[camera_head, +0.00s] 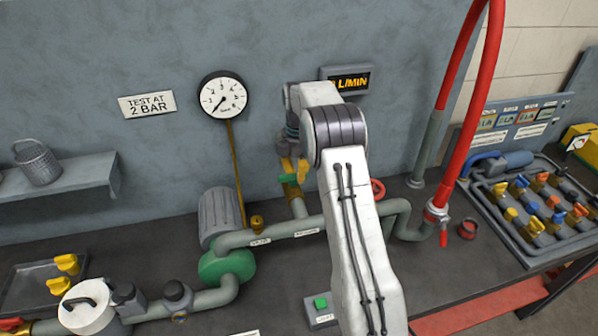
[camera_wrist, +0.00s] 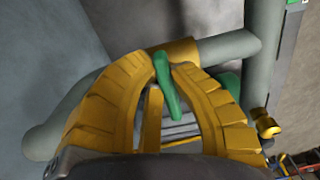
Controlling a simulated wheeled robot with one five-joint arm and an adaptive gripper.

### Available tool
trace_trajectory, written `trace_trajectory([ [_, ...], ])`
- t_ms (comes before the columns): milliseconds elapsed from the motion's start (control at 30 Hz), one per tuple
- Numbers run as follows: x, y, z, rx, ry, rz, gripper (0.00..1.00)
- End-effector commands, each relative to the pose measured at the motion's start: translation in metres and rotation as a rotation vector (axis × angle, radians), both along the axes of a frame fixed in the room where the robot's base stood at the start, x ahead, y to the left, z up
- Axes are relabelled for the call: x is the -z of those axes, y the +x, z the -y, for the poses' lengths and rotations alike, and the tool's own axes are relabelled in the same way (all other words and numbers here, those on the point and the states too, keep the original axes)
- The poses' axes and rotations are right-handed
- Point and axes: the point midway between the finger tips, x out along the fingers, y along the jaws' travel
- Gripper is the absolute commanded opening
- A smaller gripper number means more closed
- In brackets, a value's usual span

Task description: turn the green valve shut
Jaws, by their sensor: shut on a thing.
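The green valve (camera_head: 287,178) has a green lever handle on a brass-coloured body, on a grey branch pipe behind the main pipe. My gripper (camera_head: 294,167) reaches down to it from above with its yellow fingers. In the wrist view the green handle (camera_wrist: 166,87) stands between the two fingertips of my gripper (camera_wrist: 164,66), which are shut on it. The brass body (camera_wrist: 183,49) sits on the grey pipe just beyond the fingertips. The fingers hide part of the valve, and my arm covers some of the bench in the head view.
The grey main pipe (camera_head: 290,232) runs along the bench near the green pump (camera_head: 227,267) and grey motor (camera_head: 216,215). A red handwheel (camera_head: 378,189) is right of my arm. A round gauge (camera_head: 223,95) and a flow display (camera_head: 346,80) are on the wall. A red hose (camera_head: 478,95) stands at right.

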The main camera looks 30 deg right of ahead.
Motion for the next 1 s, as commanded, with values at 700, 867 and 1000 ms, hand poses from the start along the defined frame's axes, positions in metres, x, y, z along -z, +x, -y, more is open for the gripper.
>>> trace_trajectory([
  [700, 0.0019, -0.0002, -0.0008, -0.038, 0.001, -0.005, 0.28],
  [867, 0.0011, 0.0001, -0.0006, -0.037, 0.001, -0.003, 0.43],
  [1000, 0.0007, 0.0003, -0.0004, -0.037, 0.0, -0.002, 0.47],
])
